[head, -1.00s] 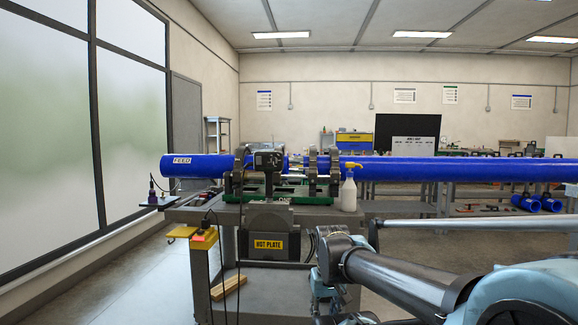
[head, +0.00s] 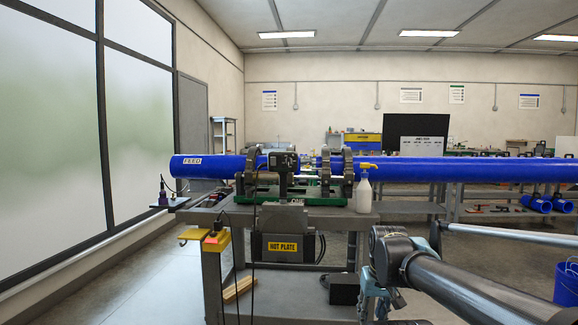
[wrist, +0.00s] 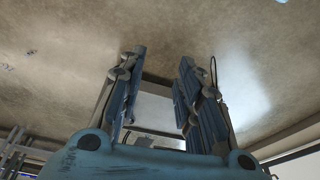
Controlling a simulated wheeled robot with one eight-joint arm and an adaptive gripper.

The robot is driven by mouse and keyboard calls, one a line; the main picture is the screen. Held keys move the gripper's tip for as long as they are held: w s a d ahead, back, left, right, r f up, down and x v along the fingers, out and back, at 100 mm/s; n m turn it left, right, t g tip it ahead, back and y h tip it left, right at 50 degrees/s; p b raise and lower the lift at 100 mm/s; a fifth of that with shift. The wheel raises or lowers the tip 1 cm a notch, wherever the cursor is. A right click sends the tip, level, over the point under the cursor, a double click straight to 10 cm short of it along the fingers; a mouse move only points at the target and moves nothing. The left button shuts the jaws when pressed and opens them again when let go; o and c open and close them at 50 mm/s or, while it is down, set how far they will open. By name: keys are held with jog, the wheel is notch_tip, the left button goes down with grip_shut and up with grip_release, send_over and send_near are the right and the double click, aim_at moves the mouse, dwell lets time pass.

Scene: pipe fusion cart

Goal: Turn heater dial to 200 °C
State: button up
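The grey heater housing (head: 283,248) with a yellow HOT PLATE label hangs on the front of the pipe fusion cart (head: 210,214) in the head view. I cannot make out its dial or a temperature scale. A dark boxy unit (head: 283,161) stands above it between the pipe clamps. My gripper's two blue-grey fingers (wrist: 162,60) are apart with nothing between them, over bare concrete floor in the wrist view. In the head view my arm reaches in from the lower right, right of the cart, and its end is partly cut off by the frame's bottom edge.
A long blue pipe (head: 480,170) lies across the cart. The floor left of the cart is clear.

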jog(key=w+a+r+n+t+y, duration=0.2)
jog(key=w+a+r, duration=0.15)
jog(key=w, duration=0.45)
jog(key=m+t+h, duration=0.3)
jog(key=t, duration=1.5)
send_near(288, 161)
jog(key=shift+g, duration=0.3)
jog(key=x, duration=0.8)
jog(key=shift+w+d+r, duration=0.1)
jog(key=shift+w+r, duration=0.1)
jog(key=shift+r, duration=0.2)
jog(key=shift+n, duration=0.3)
grip_shut()
